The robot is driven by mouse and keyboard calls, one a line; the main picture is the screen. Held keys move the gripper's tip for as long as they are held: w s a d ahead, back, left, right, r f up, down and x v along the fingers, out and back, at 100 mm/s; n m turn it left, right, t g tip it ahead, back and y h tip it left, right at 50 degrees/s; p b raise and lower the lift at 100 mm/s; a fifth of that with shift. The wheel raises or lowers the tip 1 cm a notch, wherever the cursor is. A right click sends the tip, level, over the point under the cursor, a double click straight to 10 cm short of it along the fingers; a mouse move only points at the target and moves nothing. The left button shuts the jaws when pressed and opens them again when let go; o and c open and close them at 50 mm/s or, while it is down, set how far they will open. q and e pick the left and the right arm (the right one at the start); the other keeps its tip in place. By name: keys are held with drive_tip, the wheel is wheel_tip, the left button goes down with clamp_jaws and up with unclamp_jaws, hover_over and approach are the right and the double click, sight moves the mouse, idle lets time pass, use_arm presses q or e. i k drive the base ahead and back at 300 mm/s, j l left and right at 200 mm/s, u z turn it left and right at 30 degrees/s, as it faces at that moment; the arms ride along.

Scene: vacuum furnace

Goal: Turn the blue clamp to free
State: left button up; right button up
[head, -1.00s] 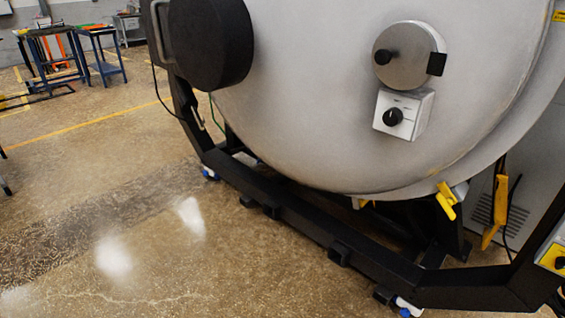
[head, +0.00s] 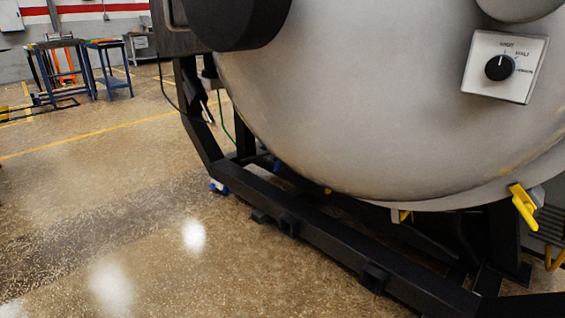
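No blue clamp can be made out for certain. A yellow clamp handle (head: 523,206) shows on the lower right rim of the grey furnace vessel (head: 380,110). Another yellow part (head: 404,215) shows partly under the rim, left of that handle. Neither of my grippers is in view.
The black base frame (head: 330,250) runs along the floor under the vessel. A white switch box with a black knob (head: 499,67) is on the vessel's front. Blue tables (head: 107,70) stand at the back left. The floor (head: 100,220) at left is clear.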

sight(278, 164)
drive_tip(key=z, duration=0.55)
drive_tip(key=i+j+z, duration=0.15)
drive_tip(key=z, duration=0.25)
drive_tip(key=i+j+z, duration=0.1)
drive_tip(key=j+z, duration=0.65)
drive_tip(key=i+j+z, duration=0.2)
drive_tip(key=j, duration=0.3)
drive_tip(key=j+z, duration=0.15)
drive_tip(key=j, duration=1.65)
